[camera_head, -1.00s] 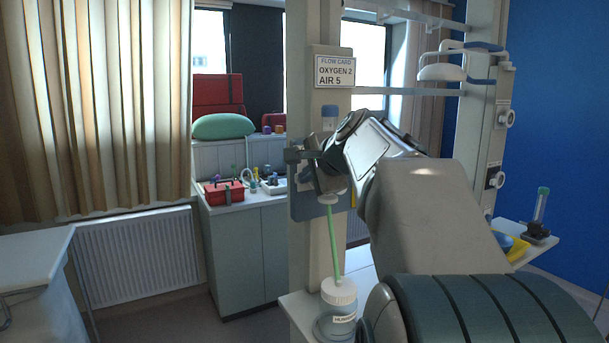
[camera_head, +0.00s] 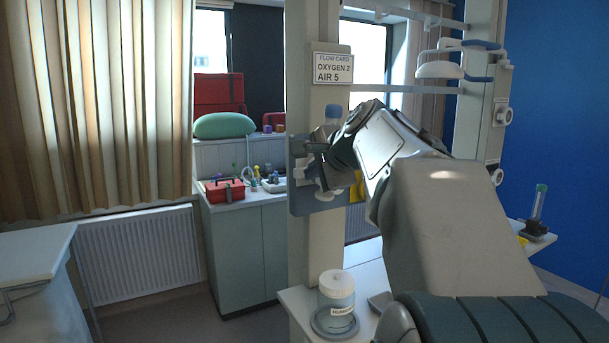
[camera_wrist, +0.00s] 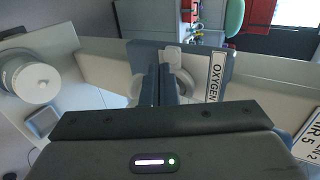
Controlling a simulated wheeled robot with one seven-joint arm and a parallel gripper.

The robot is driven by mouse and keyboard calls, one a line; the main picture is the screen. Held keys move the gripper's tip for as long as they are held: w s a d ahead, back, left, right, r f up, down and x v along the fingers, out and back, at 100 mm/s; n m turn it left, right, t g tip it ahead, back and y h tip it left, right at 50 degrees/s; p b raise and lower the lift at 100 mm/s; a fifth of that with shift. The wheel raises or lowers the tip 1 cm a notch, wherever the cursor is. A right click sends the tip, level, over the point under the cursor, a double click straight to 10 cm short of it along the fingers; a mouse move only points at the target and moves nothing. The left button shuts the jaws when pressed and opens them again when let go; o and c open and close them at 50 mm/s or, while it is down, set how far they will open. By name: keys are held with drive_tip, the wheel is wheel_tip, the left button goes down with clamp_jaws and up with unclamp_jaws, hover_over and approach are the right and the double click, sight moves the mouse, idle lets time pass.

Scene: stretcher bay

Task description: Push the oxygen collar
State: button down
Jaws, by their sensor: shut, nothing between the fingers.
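In the wrist view a pale round collar (camera_wrist: 184,84) sits on the panel (camera_wrist: 143,62), beside an OXYGEN label (camera_wrist: 215,76). My gripper (camera_wrist: 161,84) is shut and empty; its fingertips are close to the left of this collar, and I cannot tell whether they touch it. In the head view my gripper (camera_head: 316,156) is at the panel, and my wrist hides part of the fittings.
A white-lidded humidifier bottle (camera_head: 336,302) stands on the ledge below, also at left in the wrist view (camera_wrist: 36,82). A flow card (camera_head: 333,68) reads OXYGEN 2, AIR 5. A counter with a red toolbox (camera_head: 225,190) is behind. A second post with knobs (camera_head: 503,115) is right.

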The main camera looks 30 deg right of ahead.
drive_tip(key=b+v, duration=0.1)
drive_tip(key=v, duration=0.7)
drive_tip(key=shift+s+r, duration=0.25)
drive_tip(key=shift+r, duration=0.05)
drive_tip(key=shift+d, duration=0.15)
drive_tip(key=shift+f, duration=0.1)
